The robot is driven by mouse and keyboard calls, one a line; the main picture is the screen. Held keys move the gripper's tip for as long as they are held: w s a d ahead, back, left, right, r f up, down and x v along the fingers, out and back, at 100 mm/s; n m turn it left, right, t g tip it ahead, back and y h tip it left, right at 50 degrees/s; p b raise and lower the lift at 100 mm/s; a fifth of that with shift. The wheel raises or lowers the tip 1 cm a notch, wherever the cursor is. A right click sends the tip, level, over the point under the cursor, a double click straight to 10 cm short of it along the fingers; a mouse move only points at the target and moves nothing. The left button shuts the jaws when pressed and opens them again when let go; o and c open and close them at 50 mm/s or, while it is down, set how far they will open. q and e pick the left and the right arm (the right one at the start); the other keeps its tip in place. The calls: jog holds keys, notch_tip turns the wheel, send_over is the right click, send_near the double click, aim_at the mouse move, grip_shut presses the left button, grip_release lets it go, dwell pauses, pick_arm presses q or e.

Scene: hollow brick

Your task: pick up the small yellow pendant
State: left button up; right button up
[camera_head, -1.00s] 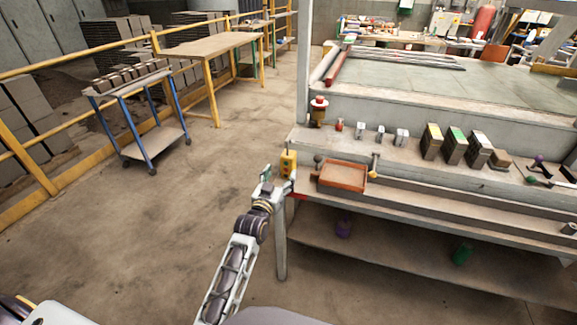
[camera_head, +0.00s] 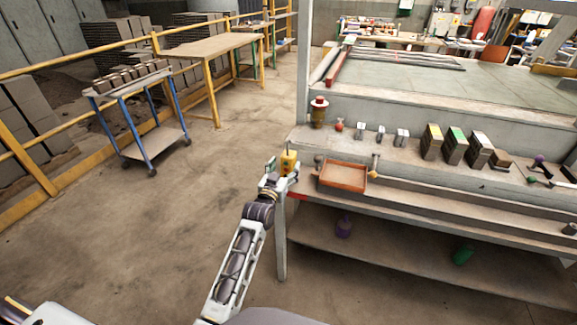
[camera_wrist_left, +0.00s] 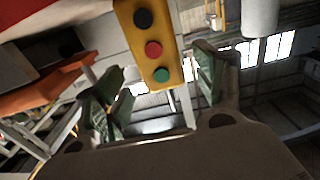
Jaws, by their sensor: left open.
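The small yellow pendant (camera_head: 289,160) is at the left end of the workbench. In the left wrist view the pendant (camera_wrist_left: 167,49) shows its face with a black, a red and a green button, and its top runs out of the picture. My left gripper (camera_head: 282,172) is right at the pendant and covers part of its lower end in the head view. In the left wrist view its two green-padded fingers (camera_wrist_left: 160,85) stand apart, one on each side of the pendant's lower end. I see a gap on each side. My right gripper is not in view.
An orange tray (camera_head: 342,176) lies on the workbench (camera_head: 410,188) just right of the pendant. A red-topped brass-coloured object (camera_head: 319,112) and several small blocks stand farther back. A blue trolley (camera_head: 143,115) is at the left. The floor between is clear.

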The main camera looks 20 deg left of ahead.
aim_at(286, 163)
pick_arm(q)
jog(key=shift+w, duration=0.15)
jog(key=shift+w+b, duration=0.3)
jog(key=shift+w, duration=2.15)
jog(key=c, duration=1.4)
